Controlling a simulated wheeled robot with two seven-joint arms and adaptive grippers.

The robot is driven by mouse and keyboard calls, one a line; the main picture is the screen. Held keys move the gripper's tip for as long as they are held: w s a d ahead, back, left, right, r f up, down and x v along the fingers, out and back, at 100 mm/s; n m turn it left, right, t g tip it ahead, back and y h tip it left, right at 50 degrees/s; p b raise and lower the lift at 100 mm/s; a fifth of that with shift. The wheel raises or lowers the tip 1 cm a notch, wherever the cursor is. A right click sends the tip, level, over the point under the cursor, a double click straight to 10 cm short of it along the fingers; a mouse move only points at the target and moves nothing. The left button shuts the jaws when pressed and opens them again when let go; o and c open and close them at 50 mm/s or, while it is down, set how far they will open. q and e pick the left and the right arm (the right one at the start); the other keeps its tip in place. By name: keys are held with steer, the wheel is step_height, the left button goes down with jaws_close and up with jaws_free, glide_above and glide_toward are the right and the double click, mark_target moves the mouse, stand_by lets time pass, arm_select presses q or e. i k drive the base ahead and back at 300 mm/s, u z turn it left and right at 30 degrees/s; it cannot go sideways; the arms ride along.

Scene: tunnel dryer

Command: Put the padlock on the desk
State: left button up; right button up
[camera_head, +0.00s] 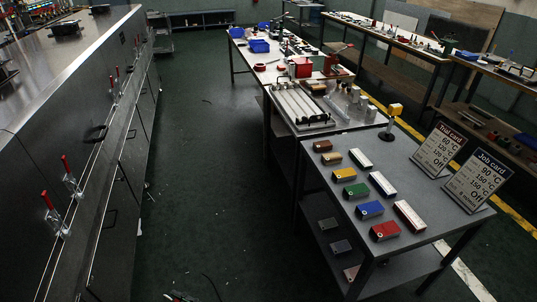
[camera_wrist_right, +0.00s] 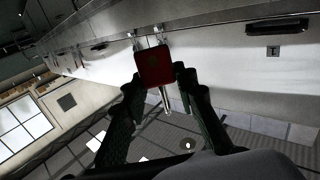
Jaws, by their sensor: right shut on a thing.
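In the right wrist view, a red square body, which looks like the padlock (camera_wrist_right: 154,64), sits between the fingertips of my right gripper (camera_wrist_right: 160,76). The gripper is shut on it. Bright metal parts show just above the padlock and a thin metal rod below it; whether it touches the panel behind cannot be told. In the head view, the grey table that looks like the desk (camera_head: 445,222) stands at the lower right. My left gripper is in neither view.
Several coloured blocks (camera_head: 370,209) lie on the desk, with a Trial card (camera_head: 438,150) and a Job card (camera_head: 478,180) standing at its right. A long metal cabinet with red-handled clamps (camera_head: 70,180) lines the left. The dark floor (camera_head: 215,200) between is mostly clear.

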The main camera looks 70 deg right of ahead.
mark_target(432, 211)
steer(key=z, duration=1.4)
steer(key=k, duration=0.15)
steer(key=z, duration=1.55)
steer(key=i, duration=0.45)
steer(key=z, duration=0.05)
